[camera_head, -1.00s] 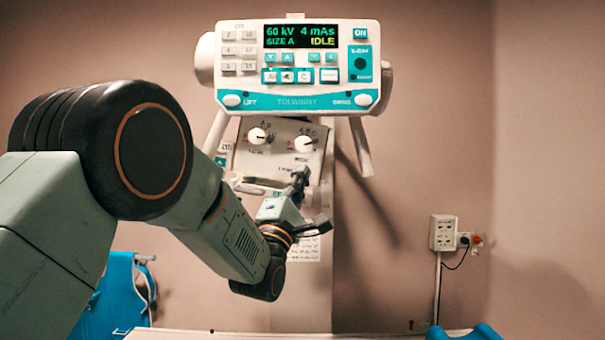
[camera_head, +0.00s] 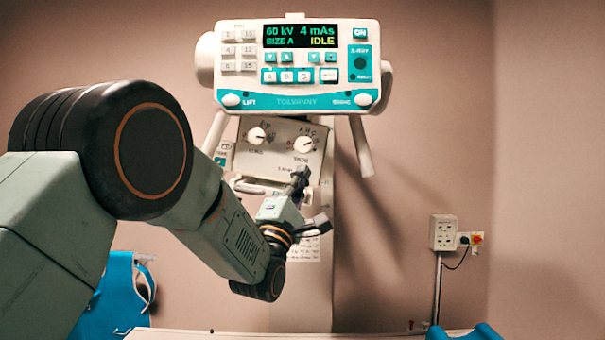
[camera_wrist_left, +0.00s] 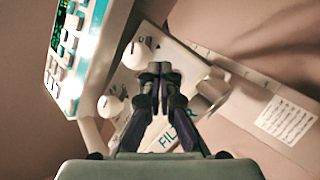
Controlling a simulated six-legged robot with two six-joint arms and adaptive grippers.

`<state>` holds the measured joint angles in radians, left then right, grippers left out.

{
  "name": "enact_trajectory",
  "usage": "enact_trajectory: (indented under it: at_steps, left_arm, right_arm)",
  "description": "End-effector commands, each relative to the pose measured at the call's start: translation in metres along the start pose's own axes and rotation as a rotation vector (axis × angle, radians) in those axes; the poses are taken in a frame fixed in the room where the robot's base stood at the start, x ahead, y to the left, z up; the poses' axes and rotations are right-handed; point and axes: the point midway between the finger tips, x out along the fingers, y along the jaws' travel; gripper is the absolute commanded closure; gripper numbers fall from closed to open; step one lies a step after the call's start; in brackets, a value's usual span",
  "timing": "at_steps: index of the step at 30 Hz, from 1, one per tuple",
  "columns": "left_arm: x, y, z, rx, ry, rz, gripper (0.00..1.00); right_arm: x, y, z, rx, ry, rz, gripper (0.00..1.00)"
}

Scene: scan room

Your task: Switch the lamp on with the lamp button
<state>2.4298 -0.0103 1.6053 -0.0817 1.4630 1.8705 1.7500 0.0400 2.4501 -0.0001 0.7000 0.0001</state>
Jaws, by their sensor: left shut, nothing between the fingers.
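The console (camera_head: 400,20) named in the task is not labelled as a lamp; no button marked as the lamp button can be read. Below the teal-and-white control console (camera_head: 297,101) is a white panel with two round knobs (camera_head: 257,136) (camera_head: 303,145). The panel also shows in the left wrist view (camera_wrist_left: 190,62), with a "FILTER" label low on it. My left gripper (camera_head: 300,176) is shut and empty in front of the panel's lower part, below the right knob. In the left wrist view its fingertips (camera_wrist_left: 160,70) cover part of the panel; contact cannot be told. My right gripper is out of view.
The console's display reads 60 kV, 4 mAs, IDLE. A printed sheet (camera_wrist_left: 286,118) is on the column below the panel. A wall socket box (camera_head: 443,233) is at the right. Blue objects (camera_head: 118,290) (camera_head: 470,333) show low in the head view.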

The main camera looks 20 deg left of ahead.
Motion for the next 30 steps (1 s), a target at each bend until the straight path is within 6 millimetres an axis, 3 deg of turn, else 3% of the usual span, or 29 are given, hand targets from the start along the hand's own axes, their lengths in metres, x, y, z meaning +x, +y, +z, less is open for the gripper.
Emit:
enact_trajectory:
  at_steps: [30]
  left_arm:
    - [0.0058,-0.0034,-0.0067,0.0,0.0,0.0,1.0]
  right_arm:
    - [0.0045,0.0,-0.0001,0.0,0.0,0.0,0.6]
